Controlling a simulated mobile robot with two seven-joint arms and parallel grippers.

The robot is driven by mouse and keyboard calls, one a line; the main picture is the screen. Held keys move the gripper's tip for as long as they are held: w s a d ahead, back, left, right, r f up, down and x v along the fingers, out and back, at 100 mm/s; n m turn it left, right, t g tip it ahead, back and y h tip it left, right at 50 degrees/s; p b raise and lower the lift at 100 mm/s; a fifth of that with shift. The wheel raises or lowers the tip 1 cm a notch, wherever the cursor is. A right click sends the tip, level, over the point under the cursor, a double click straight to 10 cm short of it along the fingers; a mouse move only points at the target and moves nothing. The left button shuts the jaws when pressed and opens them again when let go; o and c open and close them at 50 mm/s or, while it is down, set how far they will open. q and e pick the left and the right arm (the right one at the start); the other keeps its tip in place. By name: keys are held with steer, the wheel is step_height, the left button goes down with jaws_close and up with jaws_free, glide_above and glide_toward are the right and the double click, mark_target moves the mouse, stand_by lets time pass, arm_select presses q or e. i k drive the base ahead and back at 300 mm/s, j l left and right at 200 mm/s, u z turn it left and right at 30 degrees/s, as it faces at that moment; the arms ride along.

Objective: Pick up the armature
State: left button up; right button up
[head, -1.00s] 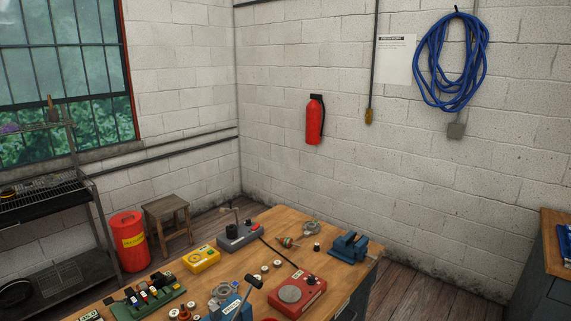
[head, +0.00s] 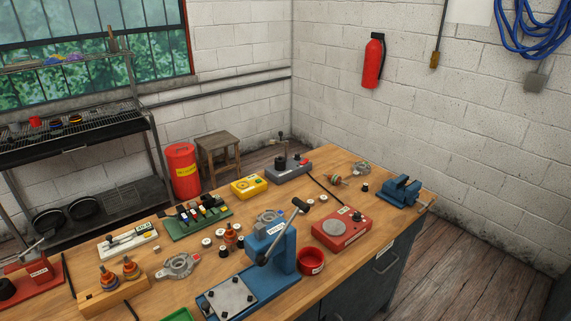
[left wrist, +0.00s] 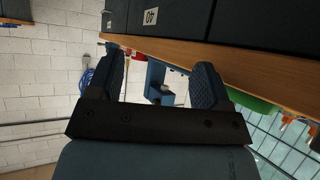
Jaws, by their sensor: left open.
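Several copper-wound parts that look like armatures or rotors show in the head view. One lies on its side, a copper-wound part with a shaft (head: 338,181), near the far right of the bench, left of the blue vise. Another copper-wound part (head: 230,236) stands upright mid-bench, left of the blue press. Two more copper-wound parts (head: 108,278) stand in a wooden block at the front left. I cannot tell which is the armature meant. My left gripper (left wrist: 160,62) is open and empty in the left wrist view, beside the bench edge. My right gripper is not in view.
The wooden bench (head: 310,275) carries a blue press (head: 283,245), a red device (head: 342,228), a red bowl (head: 311,262) and a blue vise (head: 398,191). The wooden floor (head: 470,240) right of the bench is clear. Shelves stand at the left.

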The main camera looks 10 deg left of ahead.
mark_target(230, 237)
steer(key=i+l+u, duration=0.15)
steer(key=l, duration=0.2)
steer(key=i+l+u, duration=0.25)
steer(key=i+l, duration=0.15)
steer(key=l, duration=0.3)
